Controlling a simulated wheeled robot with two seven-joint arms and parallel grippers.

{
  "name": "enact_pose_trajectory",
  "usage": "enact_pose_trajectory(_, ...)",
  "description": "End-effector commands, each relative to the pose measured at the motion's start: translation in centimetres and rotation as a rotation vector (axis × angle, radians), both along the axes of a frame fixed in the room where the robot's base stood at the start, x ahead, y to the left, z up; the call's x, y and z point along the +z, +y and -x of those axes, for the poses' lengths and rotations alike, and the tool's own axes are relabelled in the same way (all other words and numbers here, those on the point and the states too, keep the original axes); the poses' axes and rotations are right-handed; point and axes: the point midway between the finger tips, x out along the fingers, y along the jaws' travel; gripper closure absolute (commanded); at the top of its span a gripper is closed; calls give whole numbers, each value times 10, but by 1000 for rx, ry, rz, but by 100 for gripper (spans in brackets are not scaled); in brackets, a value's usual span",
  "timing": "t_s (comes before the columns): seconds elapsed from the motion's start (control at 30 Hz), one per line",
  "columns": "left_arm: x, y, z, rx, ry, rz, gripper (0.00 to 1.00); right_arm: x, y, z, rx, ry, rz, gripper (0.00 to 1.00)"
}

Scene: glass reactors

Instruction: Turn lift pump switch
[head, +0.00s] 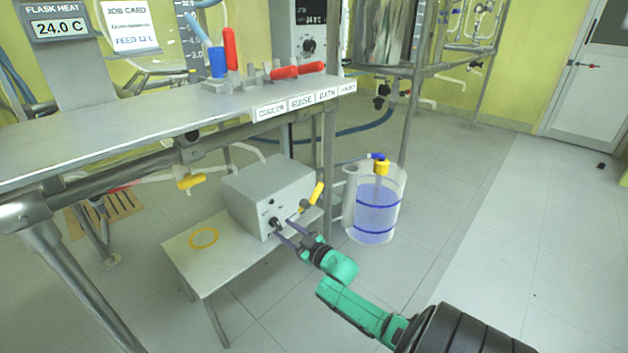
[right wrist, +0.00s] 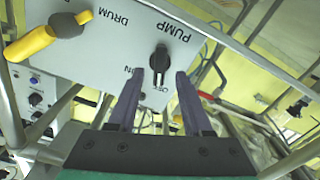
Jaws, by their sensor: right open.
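The grey pump box (head: 262,192) stands on a low table under the bench. Its black lift pump switch (head: 275,222) is on the front panel, and the switch also shows in the right wrist view (right wrist: 159,60) beside the upside-down word PUMP. My right gripper (head: 285,233) is in front of this panel. In the right wrist view its purple fingers (right wrist: 157,78) are open, with the tips on either side of the lower part of the switch. I cannot tell whether they touch it. My left gripper is not in view.
A clear drum of bluish liquid (head: 378,212) stands on the floor to the right. The bench (head: 150,125) overhangs the low table (head: 190,262). A yellow ring (head: 204,238) lies on that table.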

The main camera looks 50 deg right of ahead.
Motion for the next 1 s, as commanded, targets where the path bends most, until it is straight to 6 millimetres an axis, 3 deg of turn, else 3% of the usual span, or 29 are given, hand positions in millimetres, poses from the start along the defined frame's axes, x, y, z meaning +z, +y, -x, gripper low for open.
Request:
enact_pose_trajectory(0.2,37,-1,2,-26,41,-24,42,5,1,60,-2,8,-3,50)
enact_pose_trajectory(0.43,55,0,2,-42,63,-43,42,2,2,111,-1,3,-2,50)
enact_pose_trajectory(0.57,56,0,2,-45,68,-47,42,0,3,119,0,1,-1,50)
enact_pose_trajectory(1.0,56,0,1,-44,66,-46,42,-1,2,118,0,1,-1,50)
